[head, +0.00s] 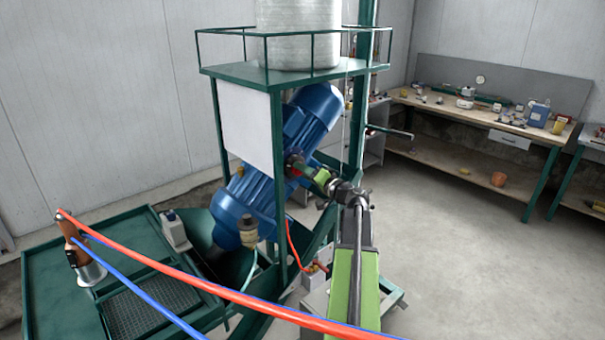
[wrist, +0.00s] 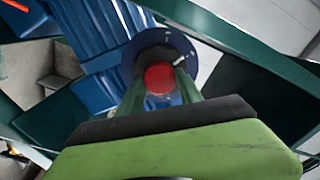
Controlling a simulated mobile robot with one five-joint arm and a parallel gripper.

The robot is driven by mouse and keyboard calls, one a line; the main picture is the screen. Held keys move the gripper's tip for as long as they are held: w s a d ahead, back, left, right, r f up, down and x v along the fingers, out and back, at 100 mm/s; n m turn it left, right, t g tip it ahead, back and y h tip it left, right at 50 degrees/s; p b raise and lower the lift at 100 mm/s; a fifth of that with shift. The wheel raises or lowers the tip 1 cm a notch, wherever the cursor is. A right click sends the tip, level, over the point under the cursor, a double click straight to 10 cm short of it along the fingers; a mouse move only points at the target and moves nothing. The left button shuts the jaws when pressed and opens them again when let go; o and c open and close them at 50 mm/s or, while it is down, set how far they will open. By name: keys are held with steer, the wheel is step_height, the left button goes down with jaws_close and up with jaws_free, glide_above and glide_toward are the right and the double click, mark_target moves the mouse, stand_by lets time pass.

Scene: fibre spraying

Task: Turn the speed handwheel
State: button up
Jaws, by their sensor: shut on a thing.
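The speed handwheel (wrist: 180,48) is a dark round disc with a red hub (wrist: 159,78) in the wrist view. It sits on the blue motor unit (head: 318,102), and in the head view it shows only as a small dark and red patch (head: 295,163), mostly hidden by my gripper. My gripper (wrist: 160,80) reaches straight at the wheel, with one green finger on either side of the red hub. It is shut on the handwheel. The exact contact of the fingertips is hard to make out.
A green steel frame with posts (head: 277,190) and a white panel (head: 246,122) surrounds the motor. Red and blue hoses (head: 190,277) cross the front left. A workbench (head: 480,112) with small items stands at the back right. The floor (head: 470,240) at right is clear.

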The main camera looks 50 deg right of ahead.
steer(key=m, duration=1.2)
steer(key=shift+d+r, duration=0.1)
stand_by(0.4)
steer(key=o, duration=1.4)
steer(key=shift+w, duration=0.1)
steer(key=shift+c, duration=0.2)
